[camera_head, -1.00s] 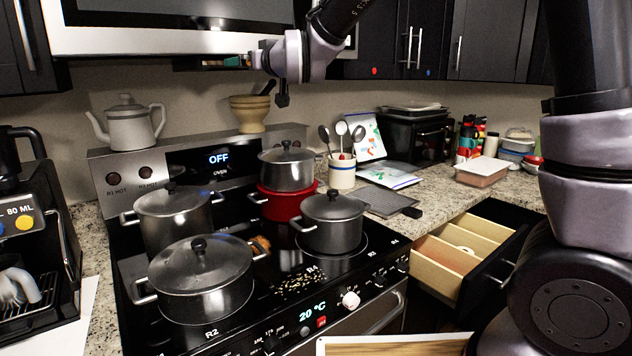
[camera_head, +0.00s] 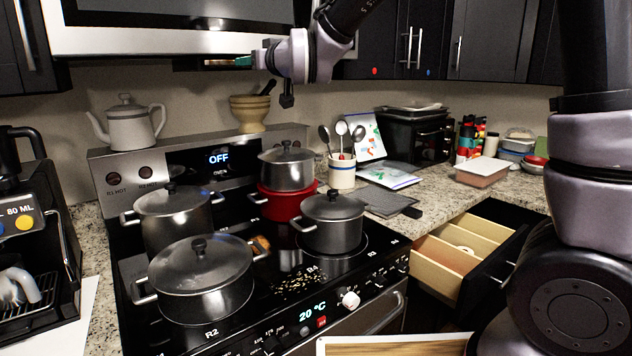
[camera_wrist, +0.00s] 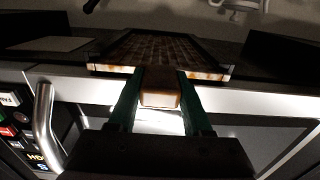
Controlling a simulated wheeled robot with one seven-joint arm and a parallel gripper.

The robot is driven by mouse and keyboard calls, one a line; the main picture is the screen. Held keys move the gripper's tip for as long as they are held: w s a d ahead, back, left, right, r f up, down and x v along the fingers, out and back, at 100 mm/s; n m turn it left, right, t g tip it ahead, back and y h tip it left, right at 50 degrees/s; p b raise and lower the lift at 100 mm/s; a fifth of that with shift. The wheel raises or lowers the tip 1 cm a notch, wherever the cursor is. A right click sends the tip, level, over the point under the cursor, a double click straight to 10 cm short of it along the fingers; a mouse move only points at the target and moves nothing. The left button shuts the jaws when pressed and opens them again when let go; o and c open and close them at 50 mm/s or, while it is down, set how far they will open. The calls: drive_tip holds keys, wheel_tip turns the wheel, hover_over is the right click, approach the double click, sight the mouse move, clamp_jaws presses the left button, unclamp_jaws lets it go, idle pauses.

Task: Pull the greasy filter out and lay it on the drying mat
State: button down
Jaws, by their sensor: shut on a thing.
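The greasy filter (camera_wrist: 165,50) shows in the wrist view as a dark mesh panel in a pale frame with brown grease stains. Its small tan tab (camera_wrist: 160,90) is between the green fingers of my gripper (camera_wrist: 160,104), which is shut on it. In the head view, my gripper (camera_head: 244,62) is at the underside of the hood (camera_head: 190,42), above the stove's back. There the filter is a thin dark edge, mostly hidden. A dark grey flat mat (camera_head: 380,200), apparently the drying mat, lies on the counter right of the stove.
Lidded pots (camera_head: 201,277) crowd the stove below. An open drawer (camera_head: 465,250) juts out below the counter.

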drive_tip(key=shift+v, duration=2.1)
